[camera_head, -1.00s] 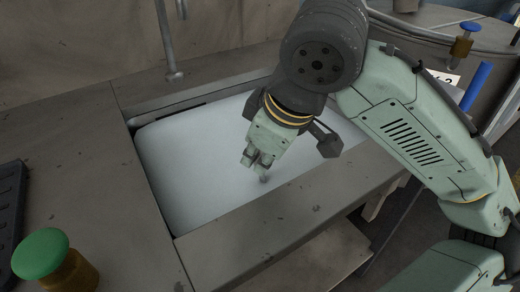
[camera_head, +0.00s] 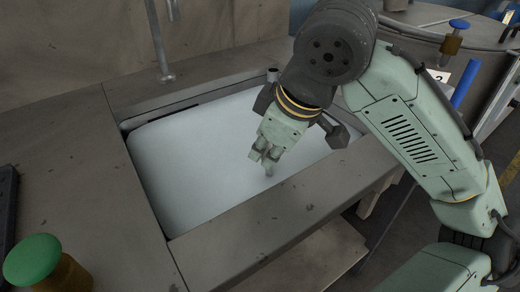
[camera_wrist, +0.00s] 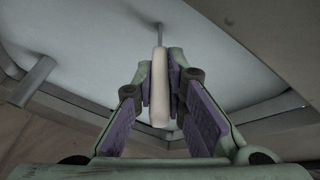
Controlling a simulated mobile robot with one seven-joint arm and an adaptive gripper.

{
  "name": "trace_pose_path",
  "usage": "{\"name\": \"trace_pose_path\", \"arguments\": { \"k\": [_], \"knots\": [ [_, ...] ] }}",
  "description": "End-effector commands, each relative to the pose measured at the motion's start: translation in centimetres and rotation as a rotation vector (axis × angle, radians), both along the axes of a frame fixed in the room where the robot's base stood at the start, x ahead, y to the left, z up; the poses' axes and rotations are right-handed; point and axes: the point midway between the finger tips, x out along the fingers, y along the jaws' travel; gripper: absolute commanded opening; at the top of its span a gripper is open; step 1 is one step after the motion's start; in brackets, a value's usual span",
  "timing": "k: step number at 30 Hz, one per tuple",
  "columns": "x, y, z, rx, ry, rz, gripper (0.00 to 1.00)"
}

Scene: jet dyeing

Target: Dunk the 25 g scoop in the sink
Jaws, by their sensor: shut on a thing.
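The sink (camera_head: 185,165) is a rectangular basin set in the grey counter, with a smooth pale surface inside. My gripper (camera_head: 265,157) points down over the right part of the sink, near its front edge. In the wrist view my gripper (camera_wrist: 160,95) is shut on a pale, cream-coloured handle (camera_wrist: 159,75), which I take to be the 25 g scoop. A thin grey stem runs on from the handle toward the pale surface. The scoop's bowl cannot be made out. I cannot tell whether the scoop touches the surface.
A metal pipe (camera_head: 158,40) stands behind the sink at the back left. A green-topped knob (camera_head: 32,260) is at the front left of the counter. A blue-topped fitting (camera_head: 456,35) and a blue rod (camera_head: 466,82) are at the right. The left counter is mostly clear.

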Motion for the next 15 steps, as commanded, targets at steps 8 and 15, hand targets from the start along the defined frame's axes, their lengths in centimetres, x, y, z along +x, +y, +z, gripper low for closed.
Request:
{"name": "trace_pose_path", "arguments": {
  "k": [8,15],
  "knots": [
    [0.06,-0.09,0.02,0.0,-0.001,0.0,0.0],
    [-0.55,0.82,0.12,-0.001,-0.002,0.001,0.0]
  ]
}}
